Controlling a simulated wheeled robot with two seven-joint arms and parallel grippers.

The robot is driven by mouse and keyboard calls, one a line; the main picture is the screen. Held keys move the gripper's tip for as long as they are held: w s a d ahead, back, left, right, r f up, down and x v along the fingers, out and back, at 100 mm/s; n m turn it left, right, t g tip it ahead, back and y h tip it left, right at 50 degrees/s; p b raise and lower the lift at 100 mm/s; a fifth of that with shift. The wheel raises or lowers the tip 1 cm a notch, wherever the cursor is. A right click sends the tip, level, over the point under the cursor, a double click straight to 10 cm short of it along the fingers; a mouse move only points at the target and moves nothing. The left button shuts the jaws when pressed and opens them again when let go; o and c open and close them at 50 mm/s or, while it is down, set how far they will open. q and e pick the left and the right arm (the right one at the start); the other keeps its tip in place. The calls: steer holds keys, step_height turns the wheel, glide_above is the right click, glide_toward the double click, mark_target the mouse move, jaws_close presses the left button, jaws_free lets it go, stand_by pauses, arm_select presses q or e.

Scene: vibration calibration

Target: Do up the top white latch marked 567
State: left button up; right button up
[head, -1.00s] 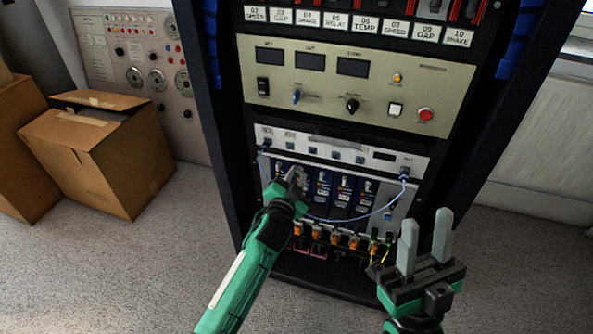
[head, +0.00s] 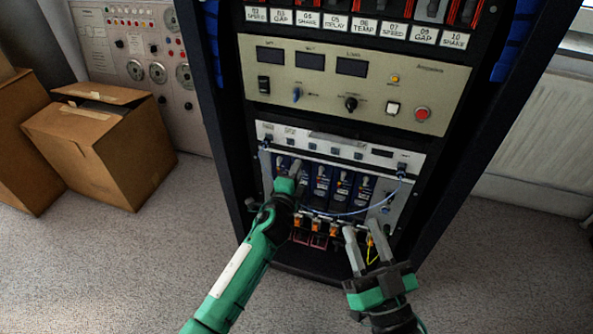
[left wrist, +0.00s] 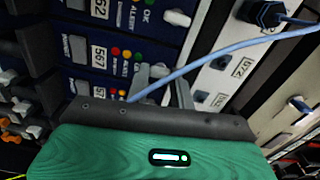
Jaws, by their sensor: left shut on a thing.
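The blue module marked 567 (left wrist: 90,42) shows in the left wrist view, with its number label and coloured lights. The light latch (left wrist: 158,70) at its end sits between my left fingers and is mostly hidden by them and by a blue cable (left wrist: 215,52). My left gripper (head: 296,172) is shut on it, at the left of the row of blue modules in the head view; its fingers also show in the left wrist view (left wrist: 160,85). My right gripper (head: 362,230) is open and empty, lower right in front of the rack.
A blue module marked 562 (left wrist: 125,15) with a white latch (left wrist: 177,18) lies beside it. The blue cable loops in front of the modules. Orange connectors (head: 316,226) line the rack below. Cardboard boxes (head: 105,145) stand left. The floor at right is clear.

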arm_select(q)
steer(key=shift+m, duration=0.5)
arm_select(e)
steer(key=shift+a+f, duration=0.1)
steer(key=shift+f, duration=0.25)
steer(key=shift+f+g, duration=0.1)
steer(key=shift+g, duration=0.2)
arm_select(q)
steer(key=o, duration=1)
steer(key=shift+d, duration=0.1)
steer(key=shift+p+v, duration=1)
steer(key=shift+v, duration=5.95)
arm_select(e)
step_height(320, 180, down, 8)
steer(key=s+a+g, duration=0.2)
steer(key=g, duration=0.3)
steer(key=shift+a+f, duration=0.15)
steer(key=shift+a, duration=0.05)
